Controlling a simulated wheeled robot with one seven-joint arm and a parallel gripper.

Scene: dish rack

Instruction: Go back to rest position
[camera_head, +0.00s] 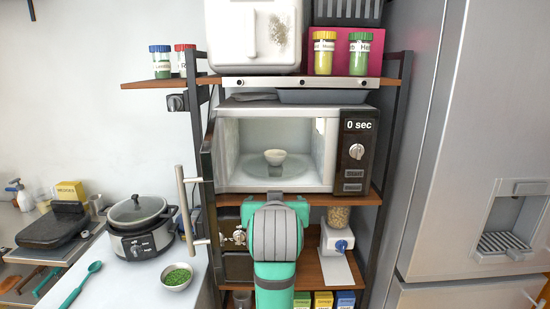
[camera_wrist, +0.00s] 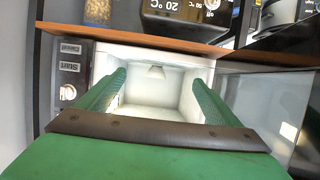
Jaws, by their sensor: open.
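My gripper (camera_wrist: 160,78) shows in the wrist view with its two green fingers spread apart and nothing between them. It faces the open microwave, and the wrist picture looks upside down. In the head view my green and grey arm stands in front of the shelf below the microwave, and its fingers are hidden there. The microwave (camera_head: 356,172) has its door (camera_head: 207,165) swung open to the left, and its display reads 0 sec. A small white bowl (camera_head: 275,158) stands upright on the glass plate inside, apart from my arm.
A slow cooker (camera_head: 138,228) and a bowl of green bits (camera_head: 177,277) are on the left counter. The door handle (camera_head: 187,205) sticks out left of my arm. A dispenser (camera_head: 337,240) stands on the lower shelf. A fridge (camera_head: 450,150) closes off the right.

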